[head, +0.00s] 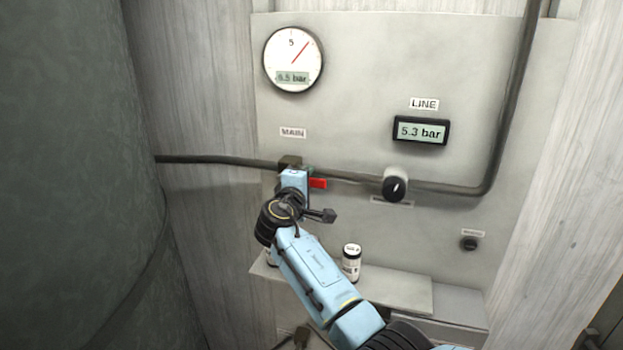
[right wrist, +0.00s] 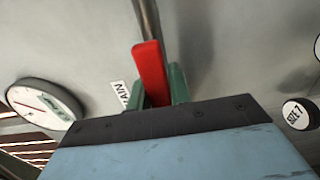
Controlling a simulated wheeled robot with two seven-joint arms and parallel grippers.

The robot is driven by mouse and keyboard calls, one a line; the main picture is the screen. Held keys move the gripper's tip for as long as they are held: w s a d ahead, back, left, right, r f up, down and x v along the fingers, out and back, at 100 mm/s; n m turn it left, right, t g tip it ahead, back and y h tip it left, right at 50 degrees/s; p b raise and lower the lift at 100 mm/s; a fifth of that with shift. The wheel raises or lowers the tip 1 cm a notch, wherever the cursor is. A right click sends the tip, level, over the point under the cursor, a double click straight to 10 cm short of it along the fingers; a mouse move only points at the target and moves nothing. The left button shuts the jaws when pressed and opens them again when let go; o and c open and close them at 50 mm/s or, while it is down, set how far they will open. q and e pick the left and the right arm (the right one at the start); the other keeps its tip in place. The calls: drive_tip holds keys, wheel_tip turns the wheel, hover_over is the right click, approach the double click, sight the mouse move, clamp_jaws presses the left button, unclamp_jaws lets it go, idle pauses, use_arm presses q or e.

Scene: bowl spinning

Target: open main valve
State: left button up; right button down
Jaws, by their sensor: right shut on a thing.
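The main valve sits on the pipe below the MAIN label (head: 292,132). Its red handle (head: 318,183) sticks out to the right of my right gripper (head: 294,172), roughly along the pipe. In the right wrist view the red handle (right wrist: 151,72) stands between the two green fingers of my right gripper (right wrist: 158,85), which is shut on it. The valve body (head: 290,161) is mostly hidden behind the gripper in the head view. My left gripper is not in view.
A round gauge (head: 293,60) reads about 5.5 bar; the LINE display (head: 421,131) reads 5.3 bar. A black knob (head: 395,187) sits on the pipe (head: 450,188) to the right. A white labelled bottle (head: 351,263) stands on the shelf (head: 400,290) below. A large dark tank (head: 70,180) fills the left.

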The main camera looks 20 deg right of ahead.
drive_tip(key=c, duration=1.3)
unclamp_jaws()
drive_tip(key=shift+a, duration=0.1)
drive_tip(key=b+v, duration=0.2)
drive_tip(key=v, duration=1.1)
drive_tip(key=shift+s, duration=0.15)
